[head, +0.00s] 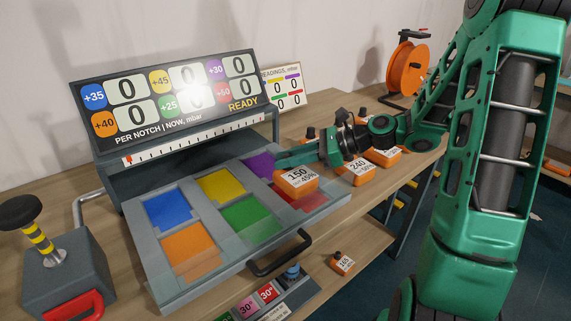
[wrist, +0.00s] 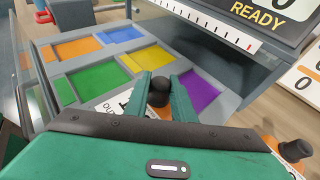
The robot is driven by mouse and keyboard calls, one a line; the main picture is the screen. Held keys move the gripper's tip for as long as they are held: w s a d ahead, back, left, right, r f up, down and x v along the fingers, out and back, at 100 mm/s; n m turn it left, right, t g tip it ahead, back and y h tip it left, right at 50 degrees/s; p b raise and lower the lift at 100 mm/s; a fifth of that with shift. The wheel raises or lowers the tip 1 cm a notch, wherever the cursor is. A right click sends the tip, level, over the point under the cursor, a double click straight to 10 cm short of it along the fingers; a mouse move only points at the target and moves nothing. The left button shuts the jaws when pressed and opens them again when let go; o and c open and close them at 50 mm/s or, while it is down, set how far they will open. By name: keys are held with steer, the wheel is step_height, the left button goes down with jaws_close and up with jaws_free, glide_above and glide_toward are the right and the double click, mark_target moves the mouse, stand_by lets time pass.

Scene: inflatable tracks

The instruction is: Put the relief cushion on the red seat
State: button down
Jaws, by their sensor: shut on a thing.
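My gripper (head: 283,158) reaches in from the right over the tray of coloured seats. It is shut on the black knob (wrist: 158,92) of an orange cushion (head: 297,183) with a white label reading 150 and 45%. The red seat (head: 312,204) is at the tray's right front corner. The cushion covers part of it in the head view; I cannot tell whether they touch. In the wrist view the red seat is hidden behind my gripper, and only a bit of the cushion's white label (wrist: 112,106) shows.
The blue (head: 168,209), yellow (head: 221,184), green (head: 250,219), orange (head: 188,248) and purple (head: 259,164) seats look empty. A display board (head: 170,102) stands behind the tray. Other orange cushions, one marked 240 (head: 356,171), sit right of it; one (head: 343,263) is lower down.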

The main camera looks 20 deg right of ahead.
steer(key=shift+f, duration=0.65)
steer(key=c, duration=1.5)
jaws_free()
steer(key=shift+f, duration=0.1)
steer(key=v, duration=1.2)
steer(key=shift+s, duration=0.15)
